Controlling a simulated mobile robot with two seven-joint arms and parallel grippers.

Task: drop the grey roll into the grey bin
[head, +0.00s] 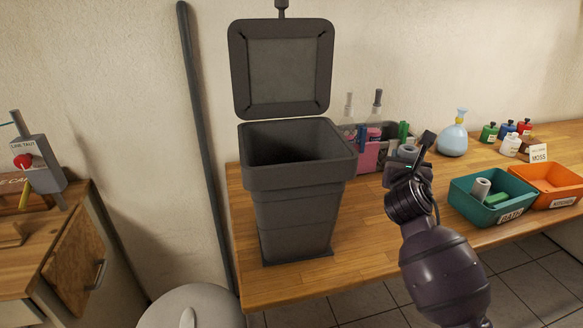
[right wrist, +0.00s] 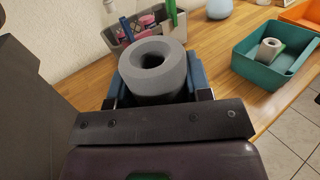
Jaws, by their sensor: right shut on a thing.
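The grey roll (head: 407,151) is in my right gripper (head: 408,168), above the wooden counter and right of the bin. In the right wrist view the roll (right wrist: 153,84) stands with its round hole facing up, and the right gripper (right wrist: 158,92) is shut on it. The grey bin (head: 297,213) stands at the counter's left end, with its square mouth open and dark inside. Its square lid (head: 281,70) is raised above and behind the mouth. The gripper is apart from the bin, lower than its rim in the picture. My left gripper is not in view.
Behind my gripper is a grey caddy (head: 372,150) with bottles. A teal tray (head: 462,203) holding a pale roll (head: 480,188) and an orange tray (head: 556,184) stand right. A dark pole (head: 205,140) leans left of the bin.

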